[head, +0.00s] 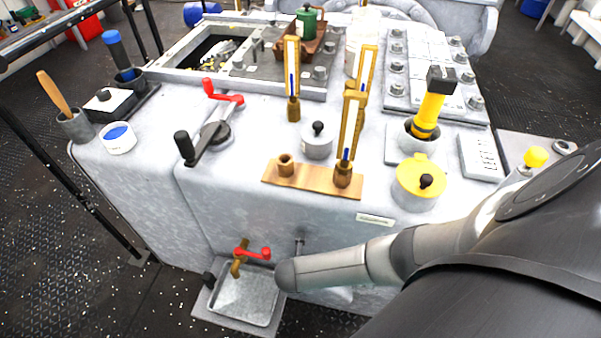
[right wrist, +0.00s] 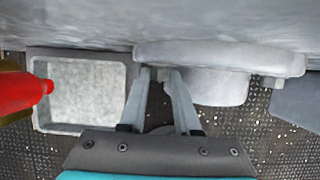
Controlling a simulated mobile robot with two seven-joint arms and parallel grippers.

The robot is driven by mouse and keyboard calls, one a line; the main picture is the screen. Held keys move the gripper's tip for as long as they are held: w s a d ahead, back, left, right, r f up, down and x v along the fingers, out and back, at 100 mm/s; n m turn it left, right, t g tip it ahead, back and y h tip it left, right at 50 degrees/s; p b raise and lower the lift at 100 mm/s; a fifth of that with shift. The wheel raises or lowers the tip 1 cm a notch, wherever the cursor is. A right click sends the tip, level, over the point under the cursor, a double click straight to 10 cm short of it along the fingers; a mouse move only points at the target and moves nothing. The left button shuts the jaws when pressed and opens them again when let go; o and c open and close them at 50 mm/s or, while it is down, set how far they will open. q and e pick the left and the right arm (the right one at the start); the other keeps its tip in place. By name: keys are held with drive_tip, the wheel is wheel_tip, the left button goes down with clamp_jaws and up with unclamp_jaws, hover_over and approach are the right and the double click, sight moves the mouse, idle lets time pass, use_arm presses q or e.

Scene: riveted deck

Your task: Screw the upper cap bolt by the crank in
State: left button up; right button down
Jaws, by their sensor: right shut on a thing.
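In the right wrist view my right gripper (right wrist: 160,73) is shut at the left end of a grey cap flange (right wrist: 222,55) on the machine's side. Its fingertips close on a small bolt there, mostly hidden between them. Another bolt (right wrist: 270,83) shows at the flange's right end. In the head view my right arm reaches down to the machine's front face, and its gripper is hidden. A crank with a black grip (head: 200,143) sits on the machine's top left. My left gripper is in neither view.
A grey drip tray (head: 246,297) lies below a brass tap with a red handle (head: 253,252), left of my right arm. The tray also shows in the right wrist view (right wrist: 38,110). Glass gauges, a yellow lidded pot (head: 420,180) and a yellow torch (head: 431,108) stand on top.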

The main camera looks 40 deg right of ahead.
idle(0.3)
drive_tip(key=c, duration=0.7)
unclamp_jaws()
drive_tip(key=shift+o, duration=0.4)
drive_tip(key=shift+s+d+f, duration=0.1)
